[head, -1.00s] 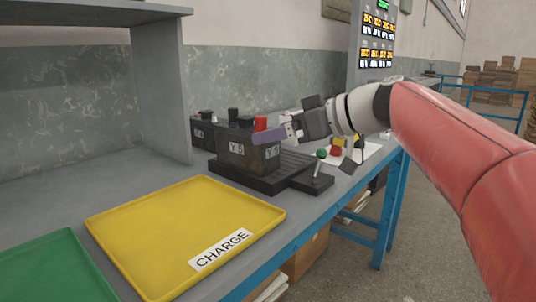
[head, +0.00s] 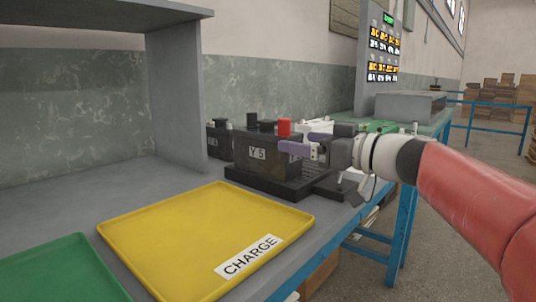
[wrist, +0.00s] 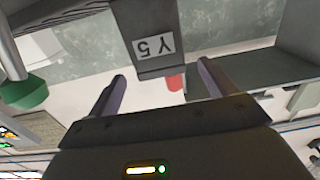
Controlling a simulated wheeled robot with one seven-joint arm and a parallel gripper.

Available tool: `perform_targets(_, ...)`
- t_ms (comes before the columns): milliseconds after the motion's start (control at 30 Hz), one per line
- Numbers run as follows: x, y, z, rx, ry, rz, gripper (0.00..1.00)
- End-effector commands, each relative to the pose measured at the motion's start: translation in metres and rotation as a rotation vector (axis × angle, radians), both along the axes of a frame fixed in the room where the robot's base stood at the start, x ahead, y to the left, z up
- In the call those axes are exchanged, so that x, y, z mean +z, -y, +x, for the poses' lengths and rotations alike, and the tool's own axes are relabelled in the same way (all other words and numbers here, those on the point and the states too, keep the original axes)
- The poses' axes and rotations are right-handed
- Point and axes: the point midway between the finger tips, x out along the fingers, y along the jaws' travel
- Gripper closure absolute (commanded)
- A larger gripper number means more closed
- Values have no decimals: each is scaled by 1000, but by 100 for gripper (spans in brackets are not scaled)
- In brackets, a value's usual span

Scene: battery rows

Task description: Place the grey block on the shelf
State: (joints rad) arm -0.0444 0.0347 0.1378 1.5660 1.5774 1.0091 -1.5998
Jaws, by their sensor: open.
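The dark grey block (head: 240,165), labelled Y 5, stands upright on a black base on the bench in the head view. It has a red and a black terminal on top. My gripper (head: 305,142) is open, with its purple fingers at the block's upper right side. In the wrist view the block (wrist: 150,62) appears upside down, ahead of and between the spread fingers (wrist: 160,75). I cannot tell whether a finger touches it. The grey shelf (head: 90,18) spans the upper left, held by a side panel (head: 178,95).
Another dark block (head: 217,140) stands behind. A display panel (head: 378,50) rises at the back right. Bench space under the shelf is clear.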

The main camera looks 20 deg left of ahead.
Motion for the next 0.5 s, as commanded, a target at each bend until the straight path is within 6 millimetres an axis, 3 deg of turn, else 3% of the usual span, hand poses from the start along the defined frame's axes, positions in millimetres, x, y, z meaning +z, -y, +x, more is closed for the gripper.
perform_targets(367,3,-35,13,1,2,6,15)
perform_targets(500,5,-56,20,2,3,5,15)
